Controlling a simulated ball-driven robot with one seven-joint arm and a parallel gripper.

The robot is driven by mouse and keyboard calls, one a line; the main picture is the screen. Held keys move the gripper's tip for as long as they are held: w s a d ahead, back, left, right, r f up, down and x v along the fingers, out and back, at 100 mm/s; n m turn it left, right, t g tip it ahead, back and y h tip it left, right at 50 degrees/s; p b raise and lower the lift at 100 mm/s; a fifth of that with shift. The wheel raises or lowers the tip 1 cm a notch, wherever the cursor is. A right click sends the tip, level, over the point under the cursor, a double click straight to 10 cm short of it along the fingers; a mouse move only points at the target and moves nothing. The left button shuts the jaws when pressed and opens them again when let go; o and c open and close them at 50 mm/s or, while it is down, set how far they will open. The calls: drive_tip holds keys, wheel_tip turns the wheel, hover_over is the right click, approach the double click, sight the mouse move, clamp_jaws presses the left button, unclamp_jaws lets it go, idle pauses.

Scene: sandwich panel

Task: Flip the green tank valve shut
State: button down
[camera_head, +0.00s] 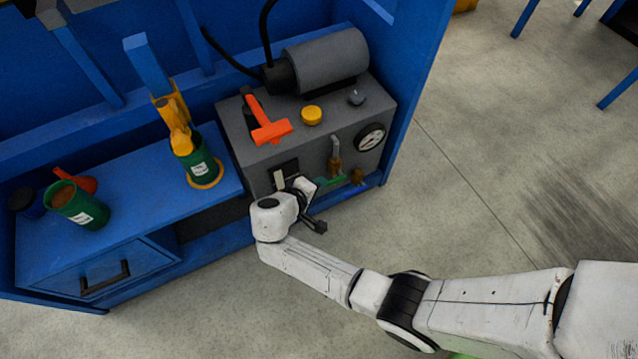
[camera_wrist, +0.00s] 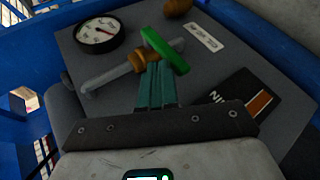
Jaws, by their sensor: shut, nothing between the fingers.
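The green tank valve handle (camera_wrist: 165,50) is a short green lever on a brass fitting (camera_wrist: 144,60) at the end of a grey pipe (camera_wrist: 108,76). In the wrist view it lies slanted, just beyond my fingertips. In the head view the green handle (camera_head: 331,181) shows low on the front of the grey tank unit (camera_head: 240,139), under the brass fitting and pipe. My gripper (camera_wrist: 156,72) is shut and empty, its teal fingers together. The tips overlap the fitting's lower edge in the wrist view; I cannot tell whether they touch.
A round gauge (camera_head: 371,137), another brass knob (camera_head: 357,176) and a dark label (camera_wrist: 232,102) are close by on the unit. Blue frame walls border the unit; open floor lies to the right.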

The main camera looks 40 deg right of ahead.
drive_tip(key=d+r+p+v, duration=0.1)
drive_tip(key=p+v, duration=0.3)
drive_tip(key=v, duration=0.7)
drive_tip(key=shift+w+a+r+p, duration=0.25)
drive_tip(key=shift+r+p, duration=0.1)
drive_tip(key=shift+r, duration=0.3)
drive_tip(key=shift+s, duration=0.1)
drive_tip(key=s+d+f+m+g+y, duration=0.1)
drive_tip(key=s+d+m+g+y, duration=0.3)
drive_tip(key=s, duration=0.9)
drive_tip(key=s+d+r+n+t+y, duration=0.2)
drive_tip(key=s+r+t+y, duration=0.1)
drive_tip(key=s+r+y, duration=0.5)
wheel_tip(320, 180, up, 23)
drive_tip(key=s+h+p, duration=0.1)
drive_tip(key=p, duration=2.3)
drive_tip(key=shift+s+a+r, duration=0.15)
drive_tip(key=shift+s+a, duration=0.05)
drive_tip(key=shift+a, duration=0.1)
